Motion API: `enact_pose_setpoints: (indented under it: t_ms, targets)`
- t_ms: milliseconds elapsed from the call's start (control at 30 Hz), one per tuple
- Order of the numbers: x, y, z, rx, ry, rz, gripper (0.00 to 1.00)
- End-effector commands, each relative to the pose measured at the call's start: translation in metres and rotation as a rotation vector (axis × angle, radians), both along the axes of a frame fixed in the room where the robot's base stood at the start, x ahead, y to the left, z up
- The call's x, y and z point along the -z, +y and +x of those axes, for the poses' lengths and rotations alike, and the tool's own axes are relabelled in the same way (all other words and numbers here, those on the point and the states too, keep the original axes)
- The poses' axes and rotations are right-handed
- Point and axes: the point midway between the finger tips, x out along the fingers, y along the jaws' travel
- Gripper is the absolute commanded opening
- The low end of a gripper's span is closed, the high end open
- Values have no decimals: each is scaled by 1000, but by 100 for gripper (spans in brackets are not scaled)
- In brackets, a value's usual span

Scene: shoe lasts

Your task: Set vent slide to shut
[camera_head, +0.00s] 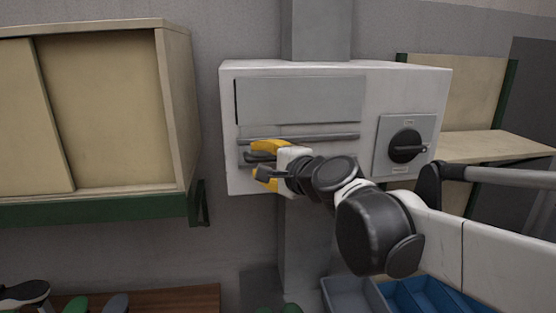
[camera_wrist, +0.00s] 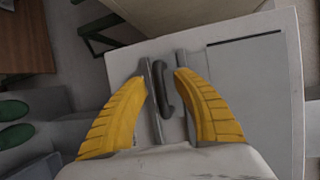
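A white box (camera_head: 408,85) on the wall carries a large grey panel (camera_head: 300,100) and, below it, a slide between two horizontal rails (camera_head: 330,138). The slide's dark handle (camera_head: 255,157) is at the left end of the rails, and it also shows in the wrist view (camera_wrist: 163,90). My gripper (camera_head: 256,161), with yellow fingers, is at this handle. In the wrist view, my open fingers (camera_wrist: 162,80) stand on either side of the handle, with gaps visible; I cannot tell whether either touches it. My gripper hides part of the slide in the head view.
A rotary switch (camera_head: 407,146) is on the box's right side. A beige cabinet (camera_head: 115,110) with a sliding door hangs at left, close to the box. Blue bins (camera_head: 420,294) and a grey bin (camera_head: 350,297) stand below. A beige shelf (camera_head: 490,146) is at right.

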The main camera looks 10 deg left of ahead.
Motion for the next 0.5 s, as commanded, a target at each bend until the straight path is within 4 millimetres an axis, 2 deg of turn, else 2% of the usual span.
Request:
enact_pose_setpoints:
  t_ms: [167, 500]
  targets:
    - [-2, -6, -7, 1, 1, 1, 34]
    - [-14, -48, -60, 2, 1, 0, 34]
